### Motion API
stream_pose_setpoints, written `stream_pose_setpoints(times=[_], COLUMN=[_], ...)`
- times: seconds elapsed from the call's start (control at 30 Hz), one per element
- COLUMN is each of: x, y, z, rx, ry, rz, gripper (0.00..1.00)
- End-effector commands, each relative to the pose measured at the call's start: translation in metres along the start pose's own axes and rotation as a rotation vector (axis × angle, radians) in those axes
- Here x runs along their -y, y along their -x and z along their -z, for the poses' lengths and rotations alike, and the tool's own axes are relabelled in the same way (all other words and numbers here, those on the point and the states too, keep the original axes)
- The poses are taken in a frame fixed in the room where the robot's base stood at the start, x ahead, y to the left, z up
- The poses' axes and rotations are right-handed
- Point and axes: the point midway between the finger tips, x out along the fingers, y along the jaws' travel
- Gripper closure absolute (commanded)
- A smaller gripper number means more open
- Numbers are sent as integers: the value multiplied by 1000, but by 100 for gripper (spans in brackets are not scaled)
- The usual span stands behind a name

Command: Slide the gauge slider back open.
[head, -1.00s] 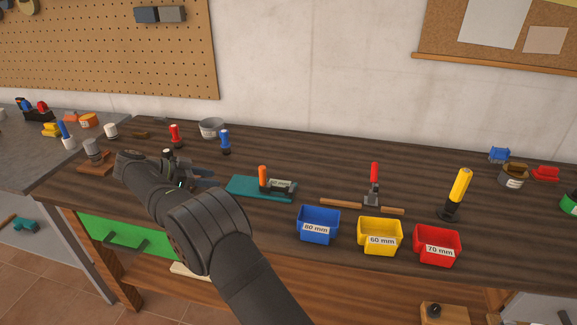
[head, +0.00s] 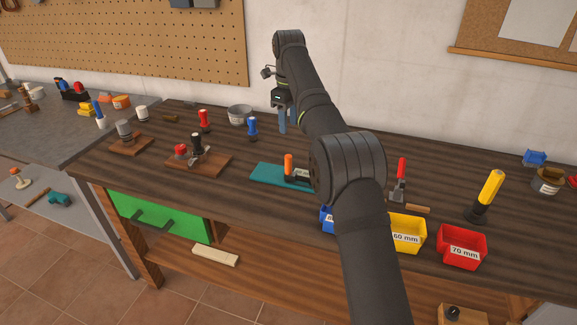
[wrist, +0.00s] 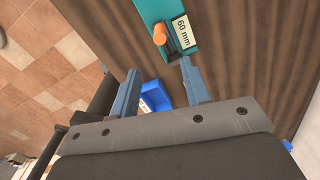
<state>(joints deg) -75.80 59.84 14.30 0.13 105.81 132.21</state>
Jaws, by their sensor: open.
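The gauge has a teal base (head: 266,173) on the bench, with an upright orange handle (head: 288,162) on its slider. My arm hides its right part in the head view. In the wrist view the teal base (wrist: 153,10), orange handle (wrist: 159,34) and a white 60 mm label (wrist: 183,31) show at the top. I cannot tell how far along its base the slider sits. My gripper (head: 288,122) is raised above the bench, pointing down, apart from the gauge. Its two blue fingers (wrist: 159,66) are spread with nothing held between them.
Blue, yellow (head: 408,235) and red (head: 462,248) bins stand along the front edge; my arm mostly hides the blue one. A wooden board with red and black knobs (head: 199,165) lies left of the gauge. A clamp with a red handle (head: 402,172) is right. Bare bench lies between.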

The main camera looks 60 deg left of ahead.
Motion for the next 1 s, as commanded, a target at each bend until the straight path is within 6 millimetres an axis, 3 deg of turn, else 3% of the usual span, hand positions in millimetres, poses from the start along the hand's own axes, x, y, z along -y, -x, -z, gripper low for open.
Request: stream_pose_setpoints(times=[0.27,0.7,1.0], x=[-1,-1,-1], y=[-42,-134,-162], z=[1,1,1], rx=[-4,-4,-2], ry=[1,2,2], rz=[-2,-1,1], gripper=[57,57,57])
